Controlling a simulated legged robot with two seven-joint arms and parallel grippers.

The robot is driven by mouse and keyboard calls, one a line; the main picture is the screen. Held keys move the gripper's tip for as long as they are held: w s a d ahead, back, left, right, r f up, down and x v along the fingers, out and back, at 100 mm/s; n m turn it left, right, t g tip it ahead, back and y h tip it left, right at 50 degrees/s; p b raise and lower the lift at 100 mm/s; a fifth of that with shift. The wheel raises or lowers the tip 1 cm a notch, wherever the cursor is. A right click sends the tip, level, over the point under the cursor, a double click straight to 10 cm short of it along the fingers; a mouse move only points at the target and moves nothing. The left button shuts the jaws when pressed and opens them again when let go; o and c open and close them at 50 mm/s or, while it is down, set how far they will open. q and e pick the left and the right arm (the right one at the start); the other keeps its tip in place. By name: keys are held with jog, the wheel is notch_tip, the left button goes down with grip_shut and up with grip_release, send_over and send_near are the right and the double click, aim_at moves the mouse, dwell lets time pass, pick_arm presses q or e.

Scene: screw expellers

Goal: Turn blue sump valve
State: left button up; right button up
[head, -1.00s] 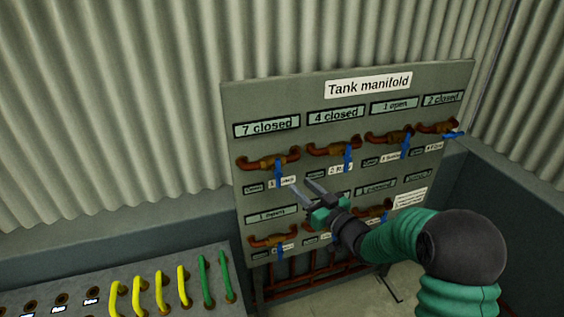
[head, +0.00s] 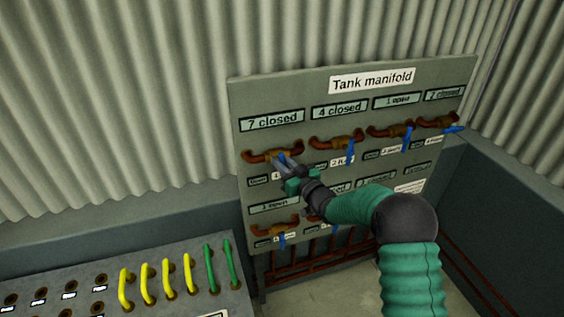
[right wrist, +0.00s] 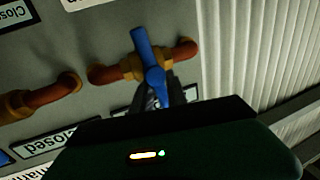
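The grey Tank manifold panel (head: 300,95) stands against the corrugated wall with rows of brown pipe valves with blue handles. My right gripper (head: 284,160) is at the top-left valve (head: 257,156), below the "7 closed" display (head: 271,121). In the right wrist view that valve's blue handle (right wrist: 143,48) crosses the brown pipe and runs down between dark fingers (right wrist: 155,98). The fingers are close about the handle; whether they grip it is unclear. The valve name labels are too blurred to read, so I cannot tell which is the sump valve. My left gripper is not in view.
More blue-handled valves sit to the right (head: 349,150) and below (head: 282,238). A grey patch board (head: 190,262) with yellow and green cables stands at the lower left. Reddish pipes run beneath the panel.

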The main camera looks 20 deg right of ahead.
jog(key=shift+a, duration=0.1)
grip_shut()
jog(key=shift+d+f, duration=0.1)
jog(key=shift+d, duration=0.35)
jog(key=shift+a+n+b, duration=0.35)
jog(key=shift+n+b, duration=0.05)
jog(key=shift+b, duration=0.15)
jog(key=shift+f+n+b, duration=0.15)
jog(key=shift+n+b, duration=0.25)
jog(key=shift+b, duration=0.25)
jog(key=n+h+b, duration=0.1)
jog(key=n+b, duration=0.2)
jog(key=a+n+g+h+b, duration=0.1)
jog(key=n+b, duration=0.2)
jog(key=f+n+g+b, duration=0.1)
jog(key=n+b, duration=0.2)
jog(key=b, duration=0.1)
jog(key=shift+a+h, duration=0.25)
jog(key=shift+h, duration=0.15)
jog(key=o, duration=0.6)
grip_release()
jog(key=shift+r, duration=0.1)
jog(key=shift+c, duration=0.2)
